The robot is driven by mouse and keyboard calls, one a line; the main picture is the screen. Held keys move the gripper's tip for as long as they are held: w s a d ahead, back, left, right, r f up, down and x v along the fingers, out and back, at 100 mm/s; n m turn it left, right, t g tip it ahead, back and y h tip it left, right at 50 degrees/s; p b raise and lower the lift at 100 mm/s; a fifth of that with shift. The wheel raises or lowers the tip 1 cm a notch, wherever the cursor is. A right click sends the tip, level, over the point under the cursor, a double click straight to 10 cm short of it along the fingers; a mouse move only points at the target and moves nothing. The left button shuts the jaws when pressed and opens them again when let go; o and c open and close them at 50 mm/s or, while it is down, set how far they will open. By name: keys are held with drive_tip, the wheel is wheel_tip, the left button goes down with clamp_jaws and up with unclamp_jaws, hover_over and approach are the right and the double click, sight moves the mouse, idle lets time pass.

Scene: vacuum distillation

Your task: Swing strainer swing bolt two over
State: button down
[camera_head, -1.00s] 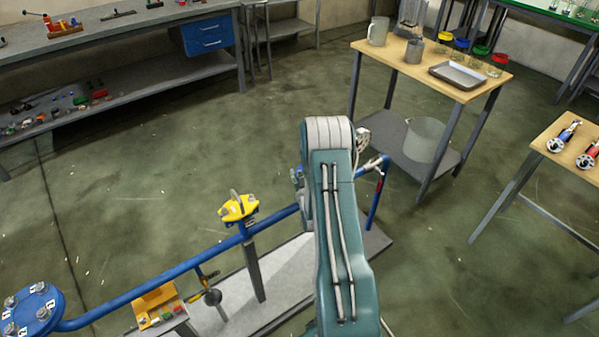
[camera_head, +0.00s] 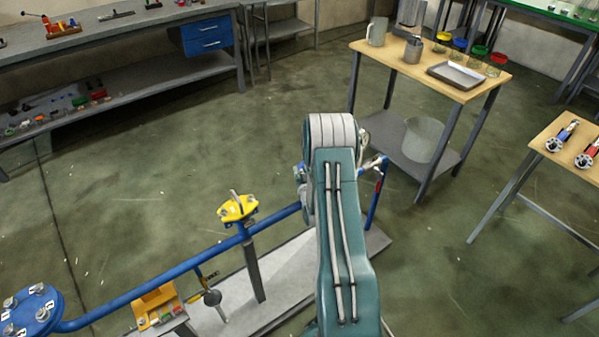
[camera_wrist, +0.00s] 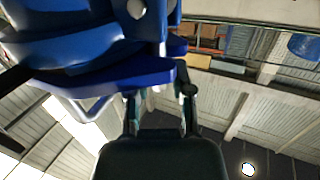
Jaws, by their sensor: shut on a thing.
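In the wrist view, my gripper (camera_wrist: 160,112) reaches up from the bottom to the underside of the blue strainer body (camera_wrist: 105,78). Its two fingers stand close below the blue flange edge, shut on a part there. The held part, swing bolt two, is mostly hidden by the flange and fingers. A light rounded metal end (camera_wrist: 137,8) shows at the top of the blue body. In the head view, my arm covers the strainer and the gripper; the blue pipe (camera_head: 285,212) runs in behind the arm.
A yellow fitting (camera_head: 238,208) stands on the pipe at left, with a numbered blue flange (camera_head: 32,308) at the pipe's left end. A small tray of parts (camera_head: 158,305) is by the skid. A wooden-topped table (camera_head: 420,75) stands back right. Floor between is open.

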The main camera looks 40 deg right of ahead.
drive_tip(key=c, duration=0.7)
unclamp_jaws()
drive_tip(key=shift+c, duration=0.2)
drive_tip(key=v, duration=1.1)
drive_tip(key=shift+s, duration=0.45)
